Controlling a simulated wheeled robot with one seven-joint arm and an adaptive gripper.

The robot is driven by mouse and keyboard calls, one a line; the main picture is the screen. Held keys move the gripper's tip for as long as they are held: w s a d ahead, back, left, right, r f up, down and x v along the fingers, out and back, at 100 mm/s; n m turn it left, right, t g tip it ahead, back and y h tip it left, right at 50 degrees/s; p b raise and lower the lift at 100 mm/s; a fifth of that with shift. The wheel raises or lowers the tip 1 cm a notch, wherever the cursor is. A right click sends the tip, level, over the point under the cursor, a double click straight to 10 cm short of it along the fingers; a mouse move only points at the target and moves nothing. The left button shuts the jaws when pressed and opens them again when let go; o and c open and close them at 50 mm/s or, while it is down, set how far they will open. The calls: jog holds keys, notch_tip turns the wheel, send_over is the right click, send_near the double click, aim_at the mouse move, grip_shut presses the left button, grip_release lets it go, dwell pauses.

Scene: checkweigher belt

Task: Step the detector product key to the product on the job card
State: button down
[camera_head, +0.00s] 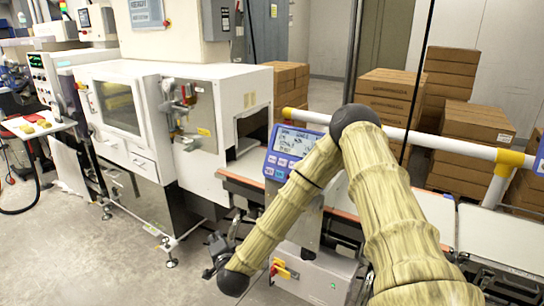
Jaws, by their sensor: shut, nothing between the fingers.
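A blue control panel (281,166) with a lit display (296,142) stands on the belt machine in the middle of the view. Small keys sit below and beside the display. The display's text and the key labels are too small to read. My arm crosses the panel's right side and hides part of it. My gripper (214,245) is shut and empty, low and to the left of the panel, well apart from its keys. I cannot pick out a job card.
A white machine (150,120) with a window and an opening stands at left. A red-yellow switch (283,270) sits below the panel. A white rail with yellow joints (515,159) runs behind the belt, with stacked cartons (385,98) beyond. The floor at lower left is clear.

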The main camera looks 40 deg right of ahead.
aim_at(272, 159)
jog(key=w+d+r+m+h+p, duration=0.1)
jog(key=d+r+m+h, duration=0.3)
jog(key=d+r, duration=0.4)
jog(key=w+d+r+m+h+p, duration=0.2)
jog(key=d+r+m+h, duration=0.3)
jog(key=r, duration=1)
jog(key=w+d+m, duration=0.1)
jog(key=d+m, duration=0.1)
jog(key=d, duration=0.2)
jog(key=shift+w+d, duration=0.15)
jog(key=shift+w, duration=0.25)
jog(key=shift+f, duration=0.1)
jog(key=w+d+f, duration=0.3)
jog(key=d+f, duration=0.1)
jog(key=d, duration=0.3)
jog(key=shift+b, duration=0.45)
